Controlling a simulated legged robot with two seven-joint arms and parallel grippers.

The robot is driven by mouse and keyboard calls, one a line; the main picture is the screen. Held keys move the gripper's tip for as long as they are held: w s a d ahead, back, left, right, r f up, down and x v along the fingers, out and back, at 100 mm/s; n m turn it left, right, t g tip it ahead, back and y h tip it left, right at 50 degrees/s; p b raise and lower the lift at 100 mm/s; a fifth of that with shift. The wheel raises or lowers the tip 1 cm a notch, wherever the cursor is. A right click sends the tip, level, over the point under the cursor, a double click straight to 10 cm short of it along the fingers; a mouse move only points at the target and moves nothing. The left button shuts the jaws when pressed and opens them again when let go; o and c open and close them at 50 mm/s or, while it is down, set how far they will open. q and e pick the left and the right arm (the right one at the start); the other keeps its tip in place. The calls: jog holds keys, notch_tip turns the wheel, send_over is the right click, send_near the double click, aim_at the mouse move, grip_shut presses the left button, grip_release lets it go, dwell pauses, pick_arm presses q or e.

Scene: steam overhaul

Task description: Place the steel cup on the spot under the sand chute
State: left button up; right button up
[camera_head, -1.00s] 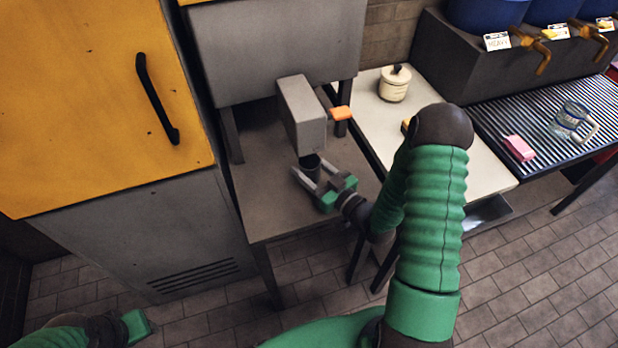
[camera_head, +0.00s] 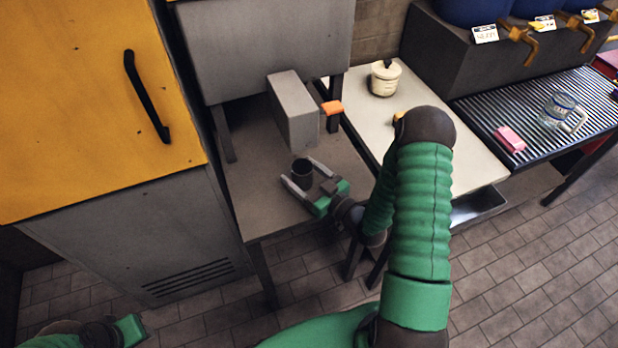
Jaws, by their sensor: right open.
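The steel cup (camera_head: 302,172) is small and dark and stands upright on the grey table (camera_head: 262,207), just below and in front of the sand chute (camera_head: 293,108) in the picture. The chute is a grey box with an orange lever (camera_head: 331,108). My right gripper (camera_head: 304,174) is open, with one finger on each side of the cup; I cannot tell whether they touch it. The spot under the chute cannot be made out. My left gripper (camera_head: 132,328) shows only in part at the bottom left, and its fingers cannot be made out.
A yellow and grey cabinet (camera_head: 85,95) stands left of the table. To the right, a pale table (camera_head: 460,165) holds a cream lidded pot (camera_head: 385,78). A ribbed rack (camera_head: 485,108) holds a glass mug (camera_head: 560,112) and a pink block (camera_head: 510,139).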

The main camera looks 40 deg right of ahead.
jog(key=s, duration=0.4)
jog(key=s+d, duration=0.1)
jog(key=s, duration=0.3)
jog(key=s+d, duration=0.1)
jog(key=s, duration=0.2)
jog(key=shift+s, duration=0.4)
